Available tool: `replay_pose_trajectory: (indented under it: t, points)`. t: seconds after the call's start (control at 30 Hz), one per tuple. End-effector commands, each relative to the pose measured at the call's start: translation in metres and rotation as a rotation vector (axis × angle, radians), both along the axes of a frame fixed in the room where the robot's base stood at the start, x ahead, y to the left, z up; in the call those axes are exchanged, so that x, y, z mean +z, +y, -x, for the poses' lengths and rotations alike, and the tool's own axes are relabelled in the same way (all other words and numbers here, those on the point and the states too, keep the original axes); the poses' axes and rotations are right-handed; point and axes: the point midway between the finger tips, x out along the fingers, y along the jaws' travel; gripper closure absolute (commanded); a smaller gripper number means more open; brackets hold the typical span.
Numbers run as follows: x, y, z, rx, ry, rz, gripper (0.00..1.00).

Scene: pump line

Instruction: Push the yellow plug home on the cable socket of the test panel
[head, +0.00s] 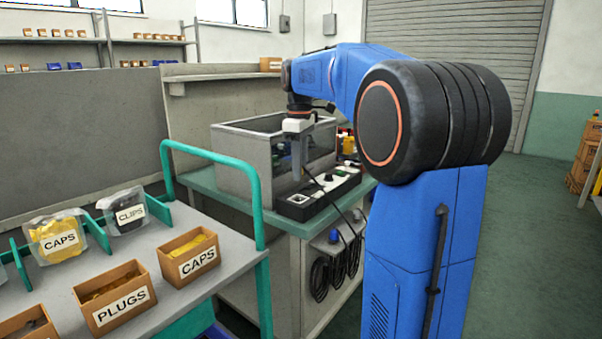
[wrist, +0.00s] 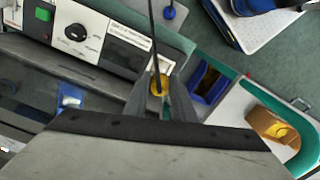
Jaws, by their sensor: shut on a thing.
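My gripper (head: 298,168) is over the front-left end of the test panel (head: 322,194) in the head view. Its grey fingers also show in the wrist view (wrist: 162,100), shut on the yellow plug (wrist: 159,84). A black cable runs from the plug out of the top of the wrist view. The test panel (wrist: 97,22) lies to the upper left there, with a green button and a black knob. The plug looks apart from the panel's face. The fingers hide part of the plug, and I cannot make out the cable socket clearly.
A grey, glass-sided box (head: 243,160) stands behind the panel on the teal-topped bench. Black cable coils (head: 335,268) hang on the bench front. A teal-railed trolley (head: 232,275) with labelled boxes and bags stands at the left. A blue bin (wrist: 207,82) shows in the wrist view.

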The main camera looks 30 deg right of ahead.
Motion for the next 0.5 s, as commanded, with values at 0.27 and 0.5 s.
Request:
replay_pose_trajectory:
  t: [0.27,0.5]
  points:
    - [-0.02,0.0,0.0,0.0,0.001,0.0,0.99]
    - [-0.038,0.0,0.0,0.001,0.001,0.0,0.99]
